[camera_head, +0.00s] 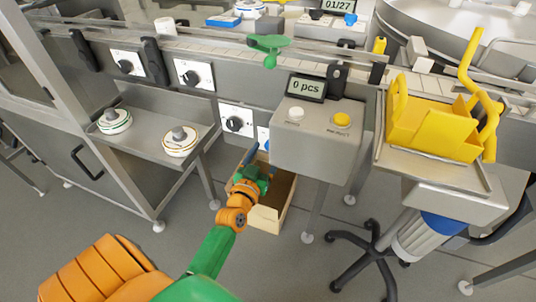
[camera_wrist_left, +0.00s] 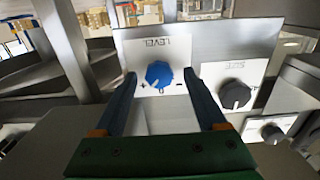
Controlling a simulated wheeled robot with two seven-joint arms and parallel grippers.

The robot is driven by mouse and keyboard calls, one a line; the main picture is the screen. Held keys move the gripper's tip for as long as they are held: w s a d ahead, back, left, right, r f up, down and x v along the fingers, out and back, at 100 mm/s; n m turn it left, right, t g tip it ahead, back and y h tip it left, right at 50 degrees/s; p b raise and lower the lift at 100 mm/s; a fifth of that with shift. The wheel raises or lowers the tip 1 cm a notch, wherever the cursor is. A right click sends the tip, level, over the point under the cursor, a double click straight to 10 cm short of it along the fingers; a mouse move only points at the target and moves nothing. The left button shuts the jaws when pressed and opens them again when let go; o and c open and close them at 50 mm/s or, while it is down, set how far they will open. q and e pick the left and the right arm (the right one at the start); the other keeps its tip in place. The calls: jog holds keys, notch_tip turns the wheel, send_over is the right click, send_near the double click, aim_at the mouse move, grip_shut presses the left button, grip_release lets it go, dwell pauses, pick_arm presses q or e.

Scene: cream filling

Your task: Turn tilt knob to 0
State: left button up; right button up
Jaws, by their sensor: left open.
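No label that I can read as tilt shows. In the left wrist view, a blue knob (camera_wrist_left: 159,74) sits on a white plate whose upside-down label seems to read LEVEL. My left gripper (camera_wrist_left: 161,82) is open, its two fingers on either side of this knob; contact cannot be told. A black knob (camera_wrist_left: 235,95) on a second plate and another dark knob (camera_wrist_left: 272,134) are to the right. My right gripper is out of view.
More black knobs (camera_head: 127,66) are on the panel at left. A steel shelf with two round dials (camera_head: 180,140) juts out there.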

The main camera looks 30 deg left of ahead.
pick_arm(q)
jog(key=shift+w, duration=0.25)
grip_shut()
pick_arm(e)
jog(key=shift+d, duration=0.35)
pick_arm(q)
jog(key=shift+n, duration=0.3)
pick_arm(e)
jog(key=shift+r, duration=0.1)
pick_arm(q)
jog(key=shift+n+p, duration=0.85)
jog(key=shift+n, duration=2.85)
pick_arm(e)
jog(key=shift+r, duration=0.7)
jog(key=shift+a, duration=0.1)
pick_arm(q)
grip_release()
